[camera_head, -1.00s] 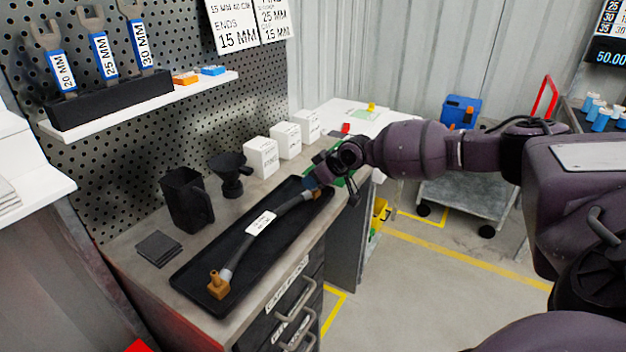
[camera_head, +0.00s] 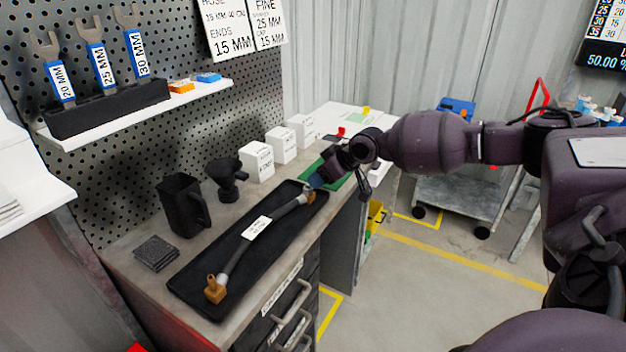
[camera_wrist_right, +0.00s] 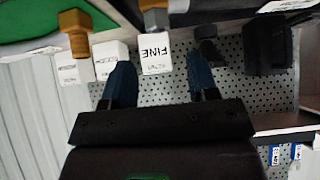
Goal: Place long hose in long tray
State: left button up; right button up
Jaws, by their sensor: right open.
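The long hose (camera_head: 237,257) is grey with a white label and brass-coloured end fittings. It lies lengthwise in the long black tray (camera_head: 187,283) on the workbench, its near fitting (camera_head: 215,290) at the tray's near end and its far fitting (camera_head: 308,195) near the far end. My right gripper (camera_head: 317,181) is just beyond the far fitting, open. In the right wrist view its two blue fingers (camera_wrist_right: 160,84) stand apart with nothing between them. Brass fittings (camera_wrist_right: 75,32) show at the top there; I cannot tell which belong to the hose. My left gripper is out of view.
A black mug-like container (camera_head: 184,205), a black funnel-like part (camera_head: 228,178) and dark square plates (camera_head: 156,253) stand left of the tray. White boxes (camera_head: 257,162) line the back. A green mat (camera_head: 338,178) lies beyond the tray.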

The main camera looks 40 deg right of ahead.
pick_arm(q)
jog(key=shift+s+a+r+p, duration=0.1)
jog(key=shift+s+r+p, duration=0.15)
jog(key=shift+p, duration=0.2)
pick_arm(e)
jog(key=v, duration=0.6)
jog(key=shift+s, duration=0.1)
